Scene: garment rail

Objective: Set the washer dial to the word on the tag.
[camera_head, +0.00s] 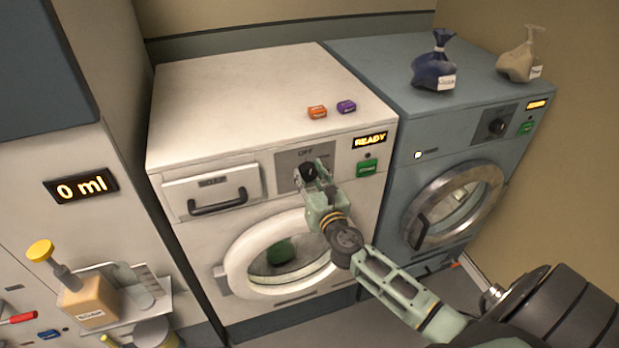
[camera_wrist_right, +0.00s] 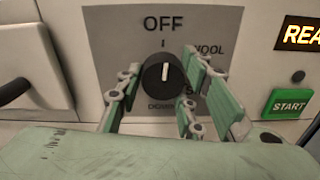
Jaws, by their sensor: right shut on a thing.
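The washer dial (camera_head: 308,171) is a black round knob on the grey panel of the white washer (camera_head: 240,90). In the right wrist view the dial (camera_wrist_right: 162,74) has a white mark pointing up toward OFF. WOOL is partly covered at upper right, and other words below are mostly hidden by the fingers. My right gripper (camera_head: 318,175) is at the dial, its fingers (camera_wrist_right: 162,80) on either side of it, shut on it. Small tags show on a dark blue bag (camera_head: 433,68) and a beige bag (camera_head: 520,65); their words are too small to read.
A green START button (camera_head: 367,169) and a READY display (camera_head: 370,140) sit right of the dial. A drawer handle (camera_head: 218,203) juts out at left. Orange (camera_head: 317,112) and purple (camera_head: 346,106) blocks lie on top. A blue-grey washer (camera_head: 400,120) stands at right.

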